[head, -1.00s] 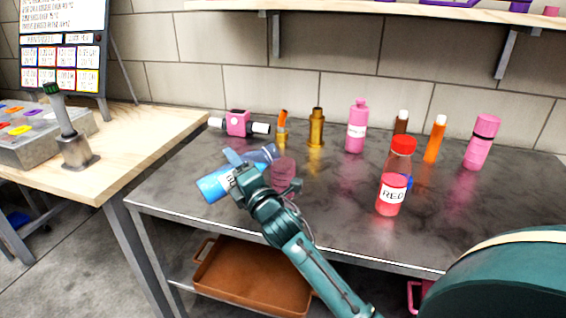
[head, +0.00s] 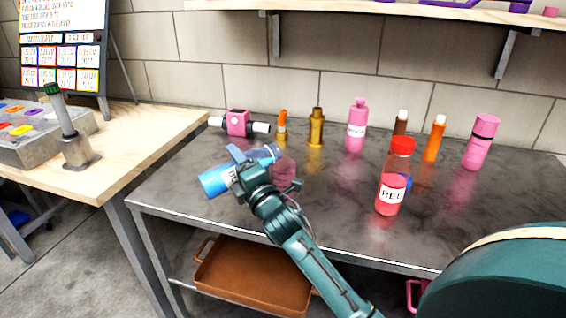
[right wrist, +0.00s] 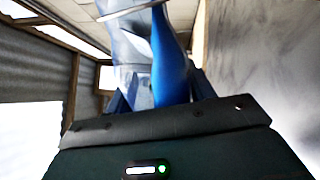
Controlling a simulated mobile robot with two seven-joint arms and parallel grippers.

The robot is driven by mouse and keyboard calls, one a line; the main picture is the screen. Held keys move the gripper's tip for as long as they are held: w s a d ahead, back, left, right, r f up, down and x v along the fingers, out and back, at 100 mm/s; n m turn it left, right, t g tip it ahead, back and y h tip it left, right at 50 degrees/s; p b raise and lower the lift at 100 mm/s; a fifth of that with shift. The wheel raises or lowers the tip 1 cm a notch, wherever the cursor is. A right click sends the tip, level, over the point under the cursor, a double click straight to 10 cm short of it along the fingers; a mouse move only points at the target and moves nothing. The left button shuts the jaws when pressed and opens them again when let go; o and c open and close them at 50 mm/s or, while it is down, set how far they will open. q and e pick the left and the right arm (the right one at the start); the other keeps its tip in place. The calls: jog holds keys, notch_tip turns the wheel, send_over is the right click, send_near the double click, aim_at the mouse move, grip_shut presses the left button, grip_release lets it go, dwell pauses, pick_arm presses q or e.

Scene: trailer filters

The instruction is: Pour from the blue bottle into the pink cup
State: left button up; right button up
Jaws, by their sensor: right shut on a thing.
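My right gripper (head: 243,168) is shut on the blue bottle (head: 213,182) and holds it above the table, tipped close to horizontal. Its base points left and its neck end (head: 270,153) points right, slightly raised in the head view. Blue shows right up to the neck end. The bottle, part clear and part blue, also fills the middle of the right wrist view (right wrist: 170,65). The pink cup (head: 284,171) stands on the table just right of the gripper, below the neck end, partly hidden by my wrist. I cannot see a stream or the cup's contents. My left gripper is out of view.
A red-capped bottle labelled RED (head: 391,194) stands to the right on the grey table (head: 330,215). Behind are a pink bottle (head: 356,130), a gold bottle (head: 316,130), a pink flask (head: 481,142) and a pink-and-white device (head: 238,123). The front middle of the table is clear.

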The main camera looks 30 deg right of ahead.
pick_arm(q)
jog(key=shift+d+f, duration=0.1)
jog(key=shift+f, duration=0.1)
pick_arm(e)
jog(key=shift+r, duration=0.15)
pick_arm(q)
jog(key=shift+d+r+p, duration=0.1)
jog(key=shift+p, duration=0.25)
pick_arm(e)
jog(key=shift+d+r+m, duration=0.15)
jog(key=shift+r+m, duration=0.05)
jog(key=shift+m, duration=0.2)
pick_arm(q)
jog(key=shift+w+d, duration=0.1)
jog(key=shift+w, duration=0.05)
pick_arm(e)
jog(key=shift+r+m, duration=0.2)
jog(key=shift+m, duration=0.1)
dwell(0.4)
pick_arm(q)
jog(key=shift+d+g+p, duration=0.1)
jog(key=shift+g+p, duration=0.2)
jog(key=shift+p, duration=0.15)
pick_arm(e)
jog(key=shift+r+m+h, duration=0.2)
jog(key=shift+m+h, duration=0.1)
dwell(0.5)
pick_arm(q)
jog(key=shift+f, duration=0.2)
